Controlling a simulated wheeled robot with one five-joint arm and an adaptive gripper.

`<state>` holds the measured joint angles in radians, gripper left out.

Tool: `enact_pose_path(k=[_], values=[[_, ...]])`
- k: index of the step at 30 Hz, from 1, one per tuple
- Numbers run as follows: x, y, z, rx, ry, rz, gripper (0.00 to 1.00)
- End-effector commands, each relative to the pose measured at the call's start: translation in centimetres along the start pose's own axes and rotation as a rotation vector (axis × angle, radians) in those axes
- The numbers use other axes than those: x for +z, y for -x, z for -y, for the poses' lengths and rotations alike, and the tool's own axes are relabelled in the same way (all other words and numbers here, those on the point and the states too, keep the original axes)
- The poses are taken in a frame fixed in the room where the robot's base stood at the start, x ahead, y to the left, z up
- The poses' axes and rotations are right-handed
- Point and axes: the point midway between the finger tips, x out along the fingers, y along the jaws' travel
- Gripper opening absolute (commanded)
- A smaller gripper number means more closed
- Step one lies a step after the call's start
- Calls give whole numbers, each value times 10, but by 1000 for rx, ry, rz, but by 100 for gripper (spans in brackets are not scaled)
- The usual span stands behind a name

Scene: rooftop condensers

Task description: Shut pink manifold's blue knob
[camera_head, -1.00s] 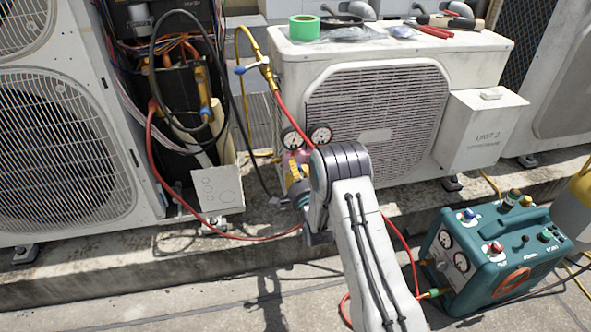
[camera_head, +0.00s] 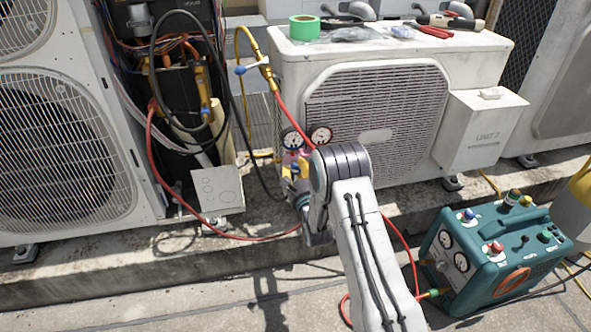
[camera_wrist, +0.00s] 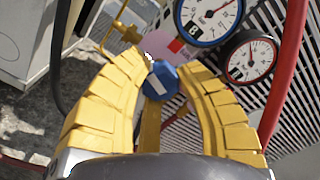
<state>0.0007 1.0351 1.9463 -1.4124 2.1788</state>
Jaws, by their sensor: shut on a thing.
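The pink manifold (camera_head: 304,157) stands in front of the condenser unit, mostly hidden behind my arm in the head view. Its two gauges show above it, one blue-rimmed (camera_wrist: 209,14) and one red-rimmed (camera_wrist: 250,58) in the wrist view. The blue knob (camera_wrist: 160,80), with a white bar mark, sits between the yellow fingertips of my gripper (camera_wrist: 163,76). The fingers touch it from both sides, and my gripper is shut on it. In the head view the knob itself is hidden by my gripper.
A red hose (camera_wrist: 289,80) runs close beside the gripper on the right. A teal recovery machine (camera_head: 495,255) stands on the ground at right. The white condenser (camera_head: 376,120) is behind the manifold. A grey box (camera_head: 217,189) is to the left.

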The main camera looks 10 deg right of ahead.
Motion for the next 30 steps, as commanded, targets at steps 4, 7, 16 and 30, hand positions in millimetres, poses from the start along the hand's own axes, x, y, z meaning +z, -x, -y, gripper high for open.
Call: enact_pose_path(k=[4,7,16,30], values=[[-2,-1,4,-8,-139,0,0],[-2,-1,3,-8,-234,0,0],[-2,-1,2,-6,-501,-1,0],[-3,0,0,-3,-762,-3,0]])
